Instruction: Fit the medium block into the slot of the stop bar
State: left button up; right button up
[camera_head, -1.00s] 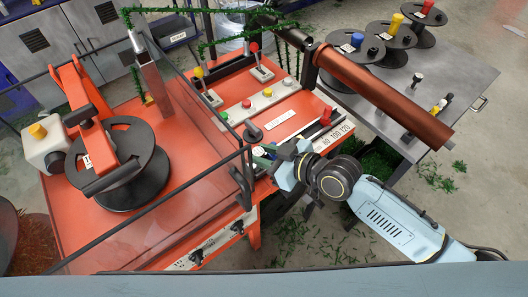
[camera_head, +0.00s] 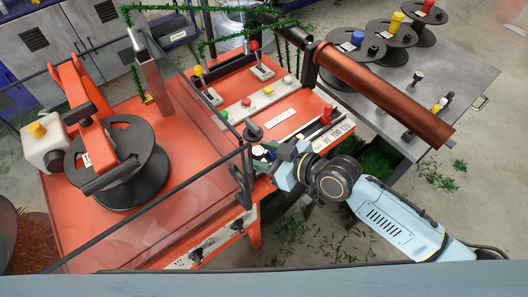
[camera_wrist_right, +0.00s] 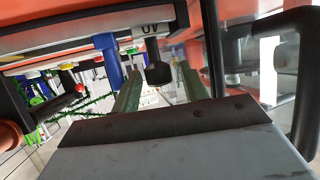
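The stop bar (camera_head: 318,143) is a pale strip with number labels along the front right edge of the orange machine table. A red-knobbed piece (camera_head: 326,115) stands at its right part. My right gripper (camera_head: 268,162) is low at the table's front edge, left of the bar. In the wrist view its two green fingers (camera_wrist_right: 157,80) are apart. A black-knobbed piece (camera_wrist_right: 156,72) with a lettered label shows between them, with no clear contact. A blue-handled piece (camera_wrist_right: 108,55) is just outside the left finger. I cannot tell which piece is the medium block. The slot is not clear. My left gripper is out of view.
A clear guard with a black frame (camera_head: 243,165) stands close left of my right gripper. A copper-coloured tube (camera_head: 385,95) slants above the grey table (camera_head: 455,75) at right. Behind the bar is a button panel (camera_head: 262,100). A black spool (camera_head: 130,165) is at left.

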jog(key=shift+o, duration=0.2)
jog(key=shift+w+d, duration=0.1)
jog(key=p+v, duration=0.1)
jog(key=v, duration=1.2)
jog(key=shift+s+r, duration=0.15)
jog(key=shift+s, duration=0.1)
